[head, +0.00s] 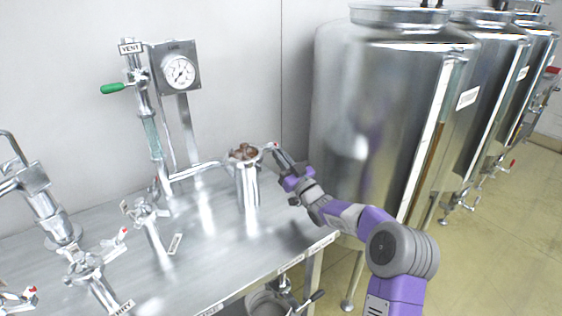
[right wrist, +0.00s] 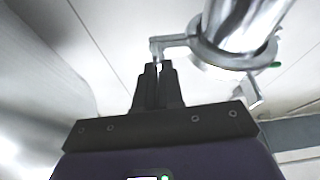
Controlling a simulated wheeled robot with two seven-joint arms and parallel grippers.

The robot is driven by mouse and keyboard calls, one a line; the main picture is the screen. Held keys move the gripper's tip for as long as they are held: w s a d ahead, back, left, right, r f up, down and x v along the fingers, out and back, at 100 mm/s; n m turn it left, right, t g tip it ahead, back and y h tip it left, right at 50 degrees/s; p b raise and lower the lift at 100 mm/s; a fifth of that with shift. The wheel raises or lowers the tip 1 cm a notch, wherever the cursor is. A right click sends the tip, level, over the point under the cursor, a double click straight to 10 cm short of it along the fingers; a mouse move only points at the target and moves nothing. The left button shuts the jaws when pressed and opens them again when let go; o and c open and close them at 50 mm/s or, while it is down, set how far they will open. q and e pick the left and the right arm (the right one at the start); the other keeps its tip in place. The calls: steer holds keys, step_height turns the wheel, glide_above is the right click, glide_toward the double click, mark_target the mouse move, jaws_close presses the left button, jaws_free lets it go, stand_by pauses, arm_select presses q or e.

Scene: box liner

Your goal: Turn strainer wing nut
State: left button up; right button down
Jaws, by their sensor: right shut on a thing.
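The strainer (head: 247,188) is an upright steel cylinder on the steel table, with brownish parts (head: 243,153) at its top. My right gripper (head: 277,151) is at the right side of the strainer's top, its arm reaching in from the right. In the right wrist view, my right gripper (right wrist: 158,66) has its two dark fingers close together at the end of a bent metal bar (right wrist: 176,41), shut on it. The bar joins a ring around a steel cylinder (right wrist: 238,25). I cannot make out the wing shape of the nut. My left gripper is out of view.
A pressure gauge (head: 180,72) and a vent pipe with a green handle (head: 113,88) stand behind left. Several valves and clamps (head: 148,208) stand on the table (head: 205,257) at left. Large steel tanks (head: 375,130) stand close at right, near my right arm.

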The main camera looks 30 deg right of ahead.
stand_by(0.5)
steer(key=c, duration=1.3)
jaws_free()
steer(key=shift+o, duration=0.2)
steer(key=v, duration=0.7)
steer(key=shift+s+p, duration=0.25)
steer(key=shift+p, duration=0.2)
steer(key=shift+f, duration=0.15)
